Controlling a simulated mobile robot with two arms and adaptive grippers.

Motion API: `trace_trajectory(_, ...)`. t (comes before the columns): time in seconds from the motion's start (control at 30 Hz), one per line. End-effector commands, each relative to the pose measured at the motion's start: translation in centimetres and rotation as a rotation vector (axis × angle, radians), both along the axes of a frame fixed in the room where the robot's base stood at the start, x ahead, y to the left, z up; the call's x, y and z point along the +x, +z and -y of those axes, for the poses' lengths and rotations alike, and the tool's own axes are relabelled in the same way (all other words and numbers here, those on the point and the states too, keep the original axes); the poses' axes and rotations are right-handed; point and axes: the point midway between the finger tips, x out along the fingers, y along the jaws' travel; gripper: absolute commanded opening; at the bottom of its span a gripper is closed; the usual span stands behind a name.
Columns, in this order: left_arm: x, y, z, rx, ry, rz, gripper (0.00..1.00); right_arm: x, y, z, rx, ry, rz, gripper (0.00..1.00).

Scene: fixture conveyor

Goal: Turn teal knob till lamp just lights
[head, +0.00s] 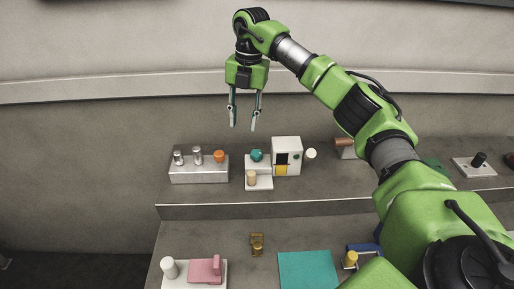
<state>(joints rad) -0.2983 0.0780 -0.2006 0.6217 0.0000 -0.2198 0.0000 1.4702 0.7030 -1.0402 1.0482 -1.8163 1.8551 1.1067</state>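The teal knob (257,155) sits on a small white stepped block on the upper shelf. Beside it stands a white box (286,142) with a dark window and a yellow patch on its front. A pale round knob or bulb (310,153) sticks out at the box's right side; I cannot tell whether it is the lamp, and no glow is clear. My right gripper (243,126) is open and empty, pointing down, and appears above the teal knob in the picture, apart from it. My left gripper is not in view.
A grey block (199,172) with two metal posts and an orange knob stands to the left. A tan peg (251,177) is in front of the teal knob. Lower down are a pink part (205,270), brass pieces (257,244) and a teal mat (308,269). My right arm covers the right side.

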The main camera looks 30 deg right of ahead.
Motion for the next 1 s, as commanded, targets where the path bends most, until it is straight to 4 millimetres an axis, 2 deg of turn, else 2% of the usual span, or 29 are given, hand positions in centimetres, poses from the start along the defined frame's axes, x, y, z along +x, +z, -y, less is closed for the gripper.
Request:
trace_trajectory(0.03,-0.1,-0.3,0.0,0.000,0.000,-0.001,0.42,-0.6,0.7,1.6,-0.036,-0.038,-0.020,0.32)
trace_trajectory(0.1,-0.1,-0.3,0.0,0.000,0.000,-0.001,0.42,-1.2,1.3,3.0,-0.069,-0.074,-0.044,0.32)
trace_trajectory(0.27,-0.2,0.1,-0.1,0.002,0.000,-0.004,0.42,-1.7,0.5,3.8,-0.086,-0.092,-0.062,0.32)
trace_trajectory(0.7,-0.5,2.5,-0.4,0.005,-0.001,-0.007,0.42,-1.7,-8.2,3.6,-0.082,-0.088,-0.061,0.32)
trace_trajectory(0.83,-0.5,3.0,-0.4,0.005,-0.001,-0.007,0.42,-1.7,-10.3,3.6,-0.081,-0.088,-0.059,0.32)
trace_trajectory(1.0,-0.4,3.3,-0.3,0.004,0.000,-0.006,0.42,-1.7,-11.8,3.5,-0.082,-0.088,-0.057,0.32)
